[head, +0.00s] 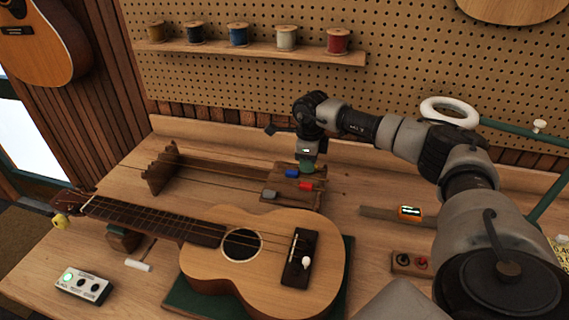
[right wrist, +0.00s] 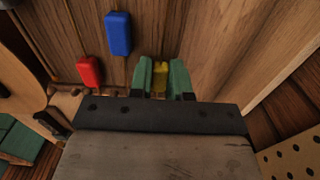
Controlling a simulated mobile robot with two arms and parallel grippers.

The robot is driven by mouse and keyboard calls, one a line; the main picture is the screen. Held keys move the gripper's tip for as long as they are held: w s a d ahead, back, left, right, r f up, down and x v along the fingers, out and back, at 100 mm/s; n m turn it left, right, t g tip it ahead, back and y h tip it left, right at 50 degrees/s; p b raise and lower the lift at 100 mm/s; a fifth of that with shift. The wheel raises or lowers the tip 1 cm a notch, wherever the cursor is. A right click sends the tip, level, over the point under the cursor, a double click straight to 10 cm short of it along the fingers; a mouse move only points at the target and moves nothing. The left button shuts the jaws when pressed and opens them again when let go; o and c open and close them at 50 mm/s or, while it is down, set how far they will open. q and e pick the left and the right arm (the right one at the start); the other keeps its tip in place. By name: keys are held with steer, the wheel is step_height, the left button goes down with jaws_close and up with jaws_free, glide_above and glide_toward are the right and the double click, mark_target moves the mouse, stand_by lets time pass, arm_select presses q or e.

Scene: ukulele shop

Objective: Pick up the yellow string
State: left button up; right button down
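In the right wrist view a small yellow tab (right wrist: 160,78), which I take to be on the yellow string, sits between the two green fingertips of my right gripper (right wrist: 161,80). The fingers stand on both sides of it; whether they press on it is not clear. In the head view my right gripper (head: 306,164) points down at the back right end of the wooden string rack (head: 160,170), and the yellow tab is hidden there. The blue tab (head: 291,173), red tab (head: 306,186) and grey tab (head: 268,194) lie close by. My left gripper is not in view.
A ukulele (head: 225,255) lies on a green mat in front of the rack. A shelf of thread spools (head: 237,36) hangs on the pegboard behind. A small white box (head: 83,285) stands front left.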

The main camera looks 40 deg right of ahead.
stand_by(0.3)
steer(key=shift+r, duration=0.55)
steer(key=r, duration=0.1)
steer(key=r+b, duration=0.1)
steer(key=s+r+b, duration=0.1)
steer(key=shift+d+r, duration=0.2)
steer(key=shift+d, duration=0.15)
steer(key=s+d+r+p, duration=0.2)
steer(key=s+d+r, duration=0.2)
steer(key=s+r, duration=0.5)
step_height(320, 180, up, 3)
steer(key=shift+s+d+f, duration=0.15)
steer(key=shift+d+f, duration=0.05)
steer(key=shift+d, duration=0.15)
steer(key=shift+f, duration=0.1)
